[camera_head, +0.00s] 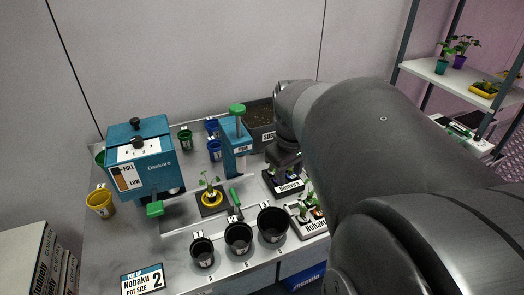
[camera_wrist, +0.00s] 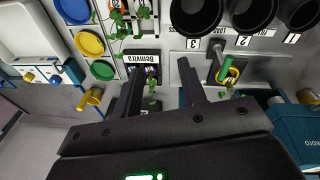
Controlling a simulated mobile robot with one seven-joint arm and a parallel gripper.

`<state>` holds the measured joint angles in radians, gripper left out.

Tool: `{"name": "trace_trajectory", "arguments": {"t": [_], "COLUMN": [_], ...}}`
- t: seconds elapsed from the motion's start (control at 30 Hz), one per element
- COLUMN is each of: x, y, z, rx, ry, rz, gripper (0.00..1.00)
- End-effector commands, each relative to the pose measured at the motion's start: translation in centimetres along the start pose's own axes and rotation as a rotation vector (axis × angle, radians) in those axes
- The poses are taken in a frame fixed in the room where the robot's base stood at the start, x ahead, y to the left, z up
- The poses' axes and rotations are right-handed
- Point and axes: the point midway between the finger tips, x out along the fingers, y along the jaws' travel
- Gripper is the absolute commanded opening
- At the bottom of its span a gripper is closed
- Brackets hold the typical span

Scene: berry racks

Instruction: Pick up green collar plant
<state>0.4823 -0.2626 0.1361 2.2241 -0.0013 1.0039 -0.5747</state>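Several small leafy plants stand in a tray labelled Bemvira (camera_head: 290,187); this label tray also shows in the wrist view (camera_wrist: 146,58). Blue-purple tones show at the plants' bases there. More seedlings (camera_head: 313,206) stand in the tray labelled Nobaku (camera_head: 302,228), and they show at the top of the wrist view (camera_wrist: 118,18). I cannot make out for certain which plant has a green collar. My gripper (camera_wrist: 158,85) is open and empty, its two fingers spread over the Bemvira tray. In the head view my arm partly hides the trays.
A plant in a yellow ring (camera_head: 211,197) sits on a dark tile. Three black pots (camera_head: 238,238) line the front. A teal dispenser (camera_head: 142,160) stands left, a green-topped teal press (camera_head: 236,145) behind. A dark soil bin (camera_head: 260,118) is at the back. A shelf (camera_head: 455,78) stands right.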

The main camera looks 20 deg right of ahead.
Motion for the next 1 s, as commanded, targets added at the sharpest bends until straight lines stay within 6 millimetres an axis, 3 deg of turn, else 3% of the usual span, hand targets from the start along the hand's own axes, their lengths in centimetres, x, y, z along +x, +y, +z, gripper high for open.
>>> {"name": "trace_trajectory", "arguments": {"t": [0.03, 0.2, 0.4, 0.8, 1.0], "x": [1.0, 3.5, 5.2, 10.3, 11.7], "y": [1.7, 6.0, 8.8, 8.5, 8.5], "z": [-0.1, 0.0, 0.4, 1.1, 1.2], "rx": [-0.01, -0.077, -0.121, -0.131, -0.13], "ry": [-0.03, -0.091, -0.115, -0.119, -0.119], "rz": [-0.018, -0.08, -0.126, -0.136, -0.135], "gripper": [0.38, 0.38, 0.38, 0.38, 0.38]}}
